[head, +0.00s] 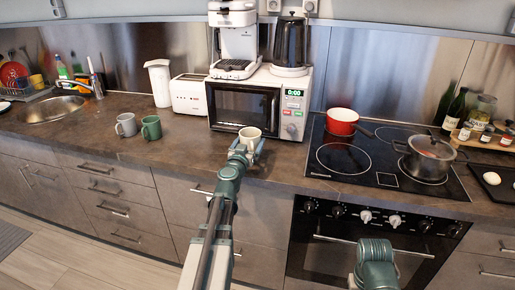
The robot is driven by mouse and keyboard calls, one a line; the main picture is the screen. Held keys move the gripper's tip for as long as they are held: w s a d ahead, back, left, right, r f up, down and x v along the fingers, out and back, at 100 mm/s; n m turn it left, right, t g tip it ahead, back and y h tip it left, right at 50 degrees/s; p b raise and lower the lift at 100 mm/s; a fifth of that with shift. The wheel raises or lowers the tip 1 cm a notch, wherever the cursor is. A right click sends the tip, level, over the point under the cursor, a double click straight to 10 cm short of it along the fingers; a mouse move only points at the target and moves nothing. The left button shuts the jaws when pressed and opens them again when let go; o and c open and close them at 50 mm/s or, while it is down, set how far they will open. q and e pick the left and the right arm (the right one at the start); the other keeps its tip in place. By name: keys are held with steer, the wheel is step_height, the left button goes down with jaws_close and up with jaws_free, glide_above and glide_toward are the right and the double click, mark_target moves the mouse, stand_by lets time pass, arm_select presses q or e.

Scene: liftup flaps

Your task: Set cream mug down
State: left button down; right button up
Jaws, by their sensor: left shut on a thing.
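The cream mug (250,134) is in front of the microwave, close to the counter's front edge. My left gripper (247,147) reaches up to it from below and is shut on it. The mug looks upright. I cannot tell whether its base touches the counter (184,150), because the gripper hides it. Part of my right arm shows at the lower right, in front of the oven; its gripper fingers are not in view.
A grey mug (126,125) and a green mug (151,128) stand to the left. The microwave (262,104) is right behind the cream mug. A red pot (342,121) and a grey pot (428,158) are on the cooktop at right. The counter between the green mug and my gripper is clear.

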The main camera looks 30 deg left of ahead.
mark_target(255, 143)
arm_select(q)
steer(key=shift+w, duration=0.1)
steer(key=shift+w+f, duration=0.1)
steer(key=shift+w, duration=0.5)
steer(key=shift+w+d+f+b, duration=0.2)
steer(key=shift+w+f+b, duration=0.45)
steer(key=shift+f+b, duration=0.2)
steer(key=shift+s+a+f+b, duration=0.1)
steer(key=shift+f+b, duration=0.2)
steer(key=shift+b, duration=0.1)
steer(key=shift+f+b, duration=0.6)
steer(key=shift+f, duration=0.05)
steer(key=shift+f, duration=0.15)
jaws_free()
